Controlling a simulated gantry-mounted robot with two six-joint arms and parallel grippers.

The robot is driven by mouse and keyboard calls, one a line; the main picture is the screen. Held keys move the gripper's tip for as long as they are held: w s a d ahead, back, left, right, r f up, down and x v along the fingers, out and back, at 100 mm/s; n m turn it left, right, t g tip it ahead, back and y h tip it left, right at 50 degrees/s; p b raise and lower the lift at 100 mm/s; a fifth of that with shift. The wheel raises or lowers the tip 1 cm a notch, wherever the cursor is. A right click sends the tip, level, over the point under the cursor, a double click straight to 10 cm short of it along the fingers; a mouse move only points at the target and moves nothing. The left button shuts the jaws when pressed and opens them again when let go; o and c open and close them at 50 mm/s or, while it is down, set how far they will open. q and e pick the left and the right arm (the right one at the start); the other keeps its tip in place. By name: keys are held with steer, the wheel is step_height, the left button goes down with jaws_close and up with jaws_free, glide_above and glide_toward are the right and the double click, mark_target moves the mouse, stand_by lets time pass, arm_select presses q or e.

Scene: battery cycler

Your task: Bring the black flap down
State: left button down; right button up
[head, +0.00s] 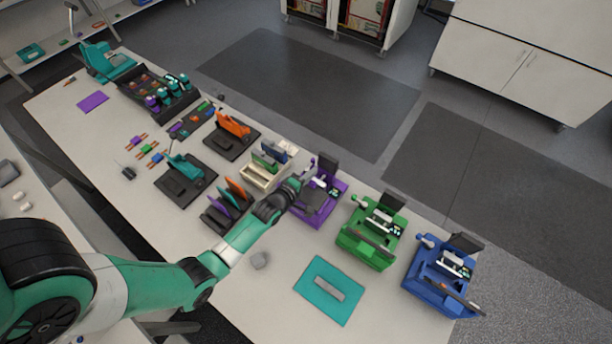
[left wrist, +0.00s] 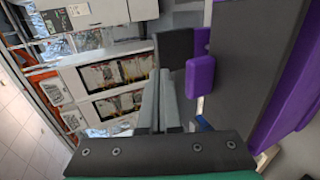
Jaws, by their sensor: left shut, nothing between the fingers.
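The purple cycler (head: 327,207) stands on the white bench, with a black flap (head: 328,166) upright at its far side. My left gripper (head: 297,181) is shut and empty at the left edge of this cycler. In the left wrist view its two fingers (left wrist: 160,100) are together. A dark square plate (left wrist: 174,48) stands just beyond the fingertips, next to a purple block (left wrist: 199,75). A large dark panel (left wrist: 245,75) stands close on the right of the fingers. I cannot tell whether the fingers touch either one. My right gripper is not in view.
A green cycler (head: 366,241) and a blue cycler (head: 440,276) stand to the right, each with a raised black flap. A cream holder (head: 260,176) and a dark rack (head: 224,207) crowd my left gripper. A teal mat (head: 318,298) lies in front.

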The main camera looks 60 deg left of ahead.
arm_select(q)
steer(key=shift+w+a+f, duration=0.1)
steer(key=shift+w+f, duration=0.05)
steer(key=shift+f, duration=0.05)
steer(key=shift+r, duration=0.15)
stand_by(0.4)
steer(key=shift+r, duration=0.35)
step_height(320, 180, up, 13)
steer(key=p, duration=0.4)
